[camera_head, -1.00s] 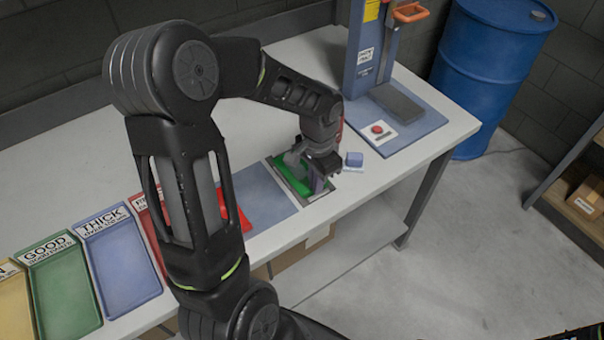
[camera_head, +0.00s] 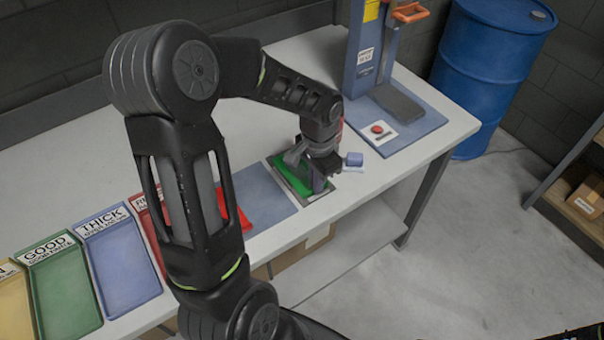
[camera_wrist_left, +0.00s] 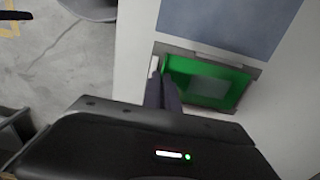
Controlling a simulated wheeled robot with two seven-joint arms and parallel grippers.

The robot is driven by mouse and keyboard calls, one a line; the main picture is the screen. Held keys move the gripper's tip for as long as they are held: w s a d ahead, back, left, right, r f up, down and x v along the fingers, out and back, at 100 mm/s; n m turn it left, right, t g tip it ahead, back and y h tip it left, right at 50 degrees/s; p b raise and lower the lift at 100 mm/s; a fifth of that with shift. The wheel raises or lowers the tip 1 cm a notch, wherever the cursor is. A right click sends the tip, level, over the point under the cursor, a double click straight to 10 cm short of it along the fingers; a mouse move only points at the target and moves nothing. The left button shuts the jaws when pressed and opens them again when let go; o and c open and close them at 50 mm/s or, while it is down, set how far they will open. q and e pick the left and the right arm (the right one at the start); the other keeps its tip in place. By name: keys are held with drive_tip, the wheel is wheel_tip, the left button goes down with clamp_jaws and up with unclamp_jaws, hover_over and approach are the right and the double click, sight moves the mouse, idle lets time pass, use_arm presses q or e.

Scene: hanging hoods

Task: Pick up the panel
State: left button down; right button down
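The green panel (camera_head: 303,184) is at the grey fixture at the table's front edge. In the left wrist view the panel (camera_wrist_left: 215,85) looks flat, with a paler rectangle on it. My left gripper (camera_head: 318,182) reaches down over the panel's right end in the head view. In the left wrist view its two fingers (camera_wrist_left: 163,85) are close together at the panel's left edge and appear shut on that edge. The gripper hides part of the panel, and the contact is hard to see. My right gripper does not show.
A blue mat (camera_head: 262,195) lies left of the fixture. Labelled trays, green (camera_head: 66,295) and blue (camera_head: 122,275), line the left front edge. A blue press stand (camera_head: 415,115) stands farther right.

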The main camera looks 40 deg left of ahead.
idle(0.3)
use_arm(q)
wheel_tip(320, 180, up, 10)
drive_tip(key=b, duration=0.1)
idle(0.4)
drive_tip(key=shift+r, duration=0.1)
idle(0.4)
